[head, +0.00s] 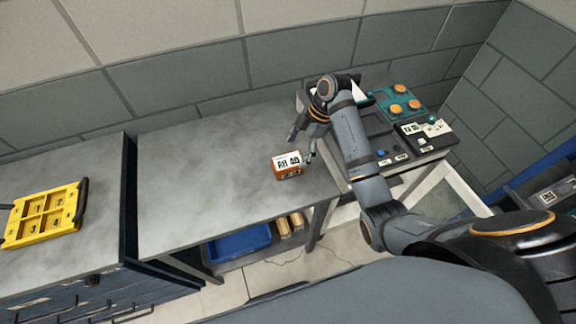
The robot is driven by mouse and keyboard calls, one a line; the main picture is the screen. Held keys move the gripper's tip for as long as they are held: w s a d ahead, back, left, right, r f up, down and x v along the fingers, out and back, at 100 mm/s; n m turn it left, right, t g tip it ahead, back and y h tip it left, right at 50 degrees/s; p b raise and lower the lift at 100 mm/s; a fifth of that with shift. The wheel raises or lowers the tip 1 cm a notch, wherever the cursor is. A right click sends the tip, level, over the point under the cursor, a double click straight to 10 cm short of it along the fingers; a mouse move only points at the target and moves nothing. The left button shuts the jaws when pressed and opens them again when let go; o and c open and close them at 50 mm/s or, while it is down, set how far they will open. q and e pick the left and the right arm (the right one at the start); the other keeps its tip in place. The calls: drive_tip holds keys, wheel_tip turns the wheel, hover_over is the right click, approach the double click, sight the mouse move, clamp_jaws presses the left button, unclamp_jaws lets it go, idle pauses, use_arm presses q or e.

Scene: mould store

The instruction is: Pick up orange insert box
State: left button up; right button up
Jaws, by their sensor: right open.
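The orange insert box (288,173) sits on the grey bench top (200,190), near its right end. Its visible top carries a white label with dark print. My right gripper (300,145) is open just above and beside the box, with one finger at the box's upper left and the other close to its right side. I cannot tell whether that finger touches the box. My left gripper is out of view.
A yellow tray (45,214) with dark handles lies on the left bench. A dark stand right of the box holds a teal panel (383,97) with orange knobs. A blue bin (238,243) sits on the shelf below. The bench left of the box is clear.

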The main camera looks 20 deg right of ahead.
sight(289, 160)
drive_tip(key=shift+x, duration=1.1)
drive_tip(key=shift+a+f+p, duration=0.1)
drive_tip(key=shift+f+p, duration=0.05)
drive_tip(key=shift+p, duration=0.2)
drive_tip(key=x, duration=0.1)
drive_tip(key=p+x, duration=0.1)
drive_tip(key=x, duration=0.2)
drive_tip(key=shift+w+a, duration=0.15)
drive_tip(key=shift+w, duration=0.1)
drive_tip(key=shift+a+f, duration=0.1)
drive_tip(key=shift+f, duration=0.25)
drive_tip(key=shift+c, duration=0.4)
drive_tip(key=c, duration=1.5)
